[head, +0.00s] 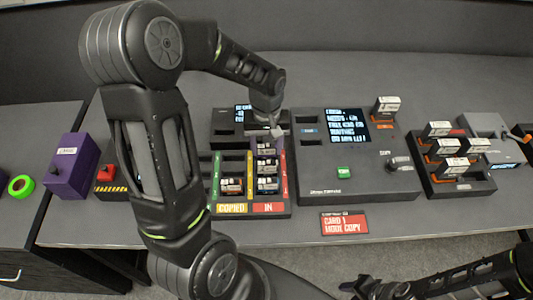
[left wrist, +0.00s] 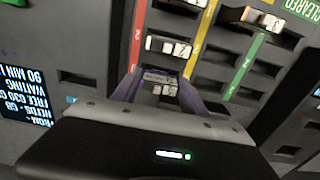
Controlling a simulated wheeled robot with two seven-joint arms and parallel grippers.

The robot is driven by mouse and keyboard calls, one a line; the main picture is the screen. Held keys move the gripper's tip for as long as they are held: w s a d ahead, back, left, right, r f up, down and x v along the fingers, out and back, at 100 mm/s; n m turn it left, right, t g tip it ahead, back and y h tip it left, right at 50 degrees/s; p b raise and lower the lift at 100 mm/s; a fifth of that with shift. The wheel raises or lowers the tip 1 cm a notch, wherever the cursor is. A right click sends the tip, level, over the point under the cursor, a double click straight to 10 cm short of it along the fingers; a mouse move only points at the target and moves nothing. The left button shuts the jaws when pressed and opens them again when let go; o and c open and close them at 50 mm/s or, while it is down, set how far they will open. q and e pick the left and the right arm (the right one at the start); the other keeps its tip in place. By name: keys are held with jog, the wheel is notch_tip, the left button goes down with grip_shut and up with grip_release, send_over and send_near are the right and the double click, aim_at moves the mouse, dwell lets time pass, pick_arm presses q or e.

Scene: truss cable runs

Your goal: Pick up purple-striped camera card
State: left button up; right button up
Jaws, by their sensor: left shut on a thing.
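My left gripper (head: 277,132) reaches down at the back of the IN column of the card rack (head: 251,211). In the left wrist view its two fingers (left wrist: 160,88) are shut on a small camera card (left wrist: 158,76) with a pale printed label, still at its slot. The fingers hide its sides, and I cannot make out a purple stripe on it.
A copy console (head: 352,180) with a lit screen and green button stands right of the rack. A holder with several cards (head: 460,187) is farther right. A purple box (head: 70,168) and green tape roll (head: 20,185) are at the left. A red sign (head: 344,223) is at the front edge.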

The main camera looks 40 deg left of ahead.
pick_arm(q)
jog(key=c, duration=0.7)
jog(key=shift+r, duration=0.15)
notch_tip(320, 180, up, 9)
jog(key=shift+b, duration=0.7)
jog(key=shift+r, duration=0.4)
pick_arm(e)
jog(key=shift+w+f, duration=0.1)
jog(key=shift+f, duration=0.5)
